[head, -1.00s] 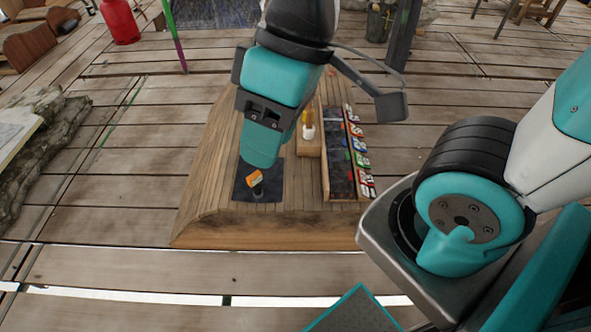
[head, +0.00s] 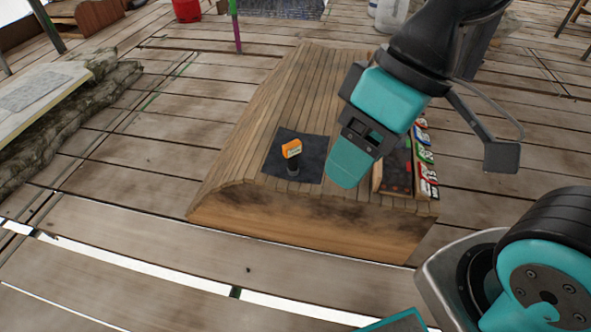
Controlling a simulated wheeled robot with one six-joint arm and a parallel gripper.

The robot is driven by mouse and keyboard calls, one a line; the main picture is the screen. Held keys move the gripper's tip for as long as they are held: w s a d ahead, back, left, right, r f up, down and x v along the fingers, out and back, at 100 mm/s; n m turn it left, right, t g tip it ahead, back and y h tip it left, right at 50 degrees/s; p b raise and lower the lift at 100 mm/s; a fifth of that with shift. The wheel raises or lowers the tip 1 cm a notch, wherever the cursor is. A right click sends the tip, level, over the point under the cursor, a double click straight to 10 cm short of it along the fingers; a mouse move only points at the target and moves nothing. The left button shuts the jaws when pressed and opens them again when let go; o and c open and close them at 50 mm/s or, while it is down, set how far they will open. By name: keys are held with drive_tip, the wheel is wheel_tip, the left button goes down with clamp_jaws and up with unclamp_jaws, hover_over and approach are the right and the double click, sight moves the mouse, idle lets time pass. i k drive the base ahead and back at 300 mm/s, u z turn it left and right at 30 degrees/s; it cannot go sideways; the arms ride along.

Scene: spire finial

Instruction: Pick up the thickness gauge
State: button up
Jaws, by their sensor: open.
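The thickness gauge (head: 292,152), a small device with an orange head on a dark stem, stands upright on a dark mat (head: 312,158) near the front left of the wooden bench (head: 310,225). My gripper (head: 346,170), with teal fingers, hangs above the bench to the right of the gauge and apart from it. I see it side-on, and nothing shows held in it. It hides the bench area behind it.
A dark tray (head: 396,175) with several coloured labelled items along its right side lies on the bench to the right, partly hidden by my gripper. A rocky ledge (head: 85,115) is at the left. Plank floor (head: 130,190) around the bench is mostly clear.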

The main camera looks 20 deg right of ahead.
sight(291, 150)
drive_tip(key=u, duration=1.5)
drive_tip(key=i, duration=1.4)
drive_tip(key=z, duration=1.95)
